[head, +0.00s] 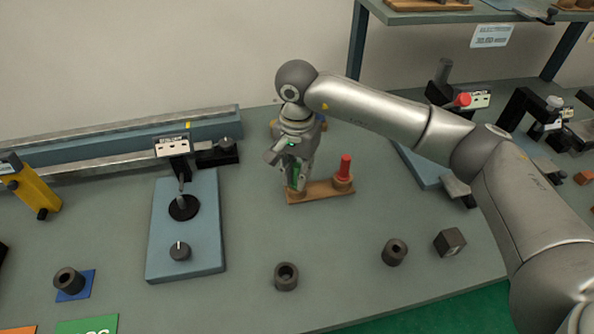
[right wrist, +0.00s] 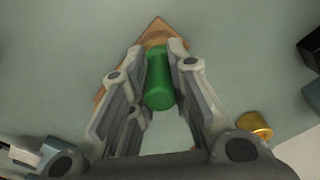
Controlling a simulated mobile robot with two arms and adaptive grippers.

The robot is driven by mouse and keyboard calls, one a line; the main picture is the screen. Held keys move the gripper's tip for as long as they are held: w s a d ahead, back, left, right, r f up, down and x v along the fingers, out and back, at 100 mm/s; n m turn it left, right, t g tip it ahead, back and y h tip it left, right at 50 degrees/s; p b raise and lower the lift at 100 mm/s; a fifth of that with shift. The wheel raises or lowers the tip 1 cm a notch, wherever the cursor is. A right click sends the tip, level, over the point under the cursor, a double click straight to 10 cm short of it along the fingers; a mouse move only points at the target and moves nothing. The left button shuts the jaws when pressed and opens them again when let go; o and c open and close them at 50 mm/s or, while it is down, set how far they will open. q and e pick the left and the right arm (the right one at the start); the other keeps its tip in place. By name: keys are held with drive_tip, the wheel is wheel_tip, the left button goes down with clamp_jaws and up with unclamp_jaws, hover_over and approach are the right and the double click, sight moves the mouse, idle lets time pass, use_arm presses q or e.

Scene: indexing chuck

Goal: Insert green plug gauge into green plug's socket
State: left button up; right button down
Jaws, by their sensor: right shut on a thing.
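My right gripper (head: 297,184) points down over the left end of a wooden block (head: 322,193) and is shut on the green plug gauge (head: 303,178). In the right wrist view the green plug gauge (right wrist: 160,82) lies between the two fingers, and a corner of the wooden block (right wrist: 160,27) shows beyond it. I cannot tell whether the plug's lower end is in the block or above it. A red plug gauge (head: 345,167) stands upright at the block's right end. My left gripper is not in view.
A blue plate with a dial gauge stand (head: 184,225) is on the left. Grey rings (head: 286,276) (head: 395,251) and a dark block (head: 449,241) lie in front. A brass cylinder (right wrist: 255,125) shows in the right wrist view. Bench space right in front of the wooden block is clear.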

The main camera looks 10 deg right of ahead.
idle(0.3)
drive_tip(key=c, duration=1.3)
unclamp_jaws()
